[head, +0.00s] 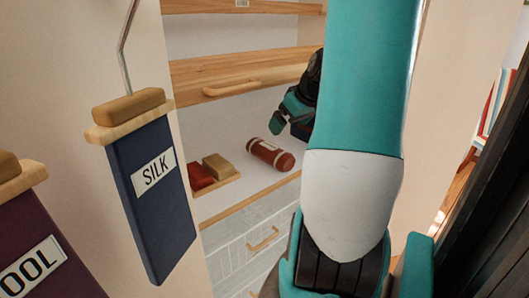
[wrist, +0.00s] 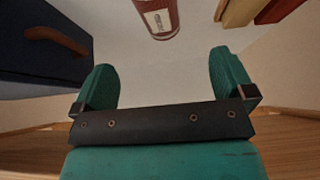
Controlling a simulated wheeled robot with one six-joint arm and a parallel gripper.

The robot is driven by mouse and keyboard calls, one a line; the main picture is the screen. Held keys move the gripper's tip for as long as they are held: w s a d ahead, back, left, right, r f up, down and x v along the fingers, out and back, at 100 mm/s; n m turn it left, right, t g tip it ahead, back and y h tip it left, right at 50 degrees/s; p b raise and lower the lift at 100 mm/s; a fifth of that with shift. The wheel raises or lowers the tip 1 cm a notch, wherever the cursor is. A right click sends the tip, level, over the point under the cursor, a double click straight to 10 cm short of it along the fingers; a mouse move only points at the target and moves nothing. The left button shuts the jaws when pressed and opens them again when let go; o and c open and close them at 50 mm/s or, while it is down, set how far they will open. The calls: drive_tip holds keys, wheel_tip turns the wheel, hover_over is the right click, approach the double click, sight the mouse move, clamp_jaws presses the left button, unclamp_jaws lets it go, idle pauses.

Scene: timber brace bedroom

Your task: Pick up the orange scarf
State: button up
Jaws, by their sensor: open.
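A rolled rust-orange bundle with pale bands and a label, which looks like the orange scarf (head: 270,154), lies on the white shelf inside the wardrobe. In the wrist view the roll (wrist: 157,17) is at the top edge, partly cut off, ahead of the space between my fingers. My gripper (wrist: 164,68) is open with nothing between its fingers. In the head view my gripper (head: 287,121) is just above and right of the roll, apart from it, and partly hidden by my arm.
A tray (head: 215,187) with a red block (head: 200,176) and a tan block (head: 218,166) sits left of the roll. A wooden bar handle (head: 243,84) is above. A hanging navy SILK panel (head: 155,200) and a purple panel (head: 50,235) stand at the left.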

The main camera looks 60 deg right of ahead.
sight(273, 147)
drive_tip(key=p+x, duration=0.1)
drive_tip(key=x, duration=0.8)
drive_tip(key=shift+w+f, duration=0.15)
drive_tip(key=shift+w, duration=0.05)
drive_tip(key=shift+p+x, duration=1.2)
drive_tip(key=shift+x, duration=1.5)
drive_tip(key=shift+s+d, duration=0.1)
drive_tip(key=shift+d, duration=0.05)
drive_tip(key=c, duration=1.1)
drive_tip(key=shift+o, duration=0.2)
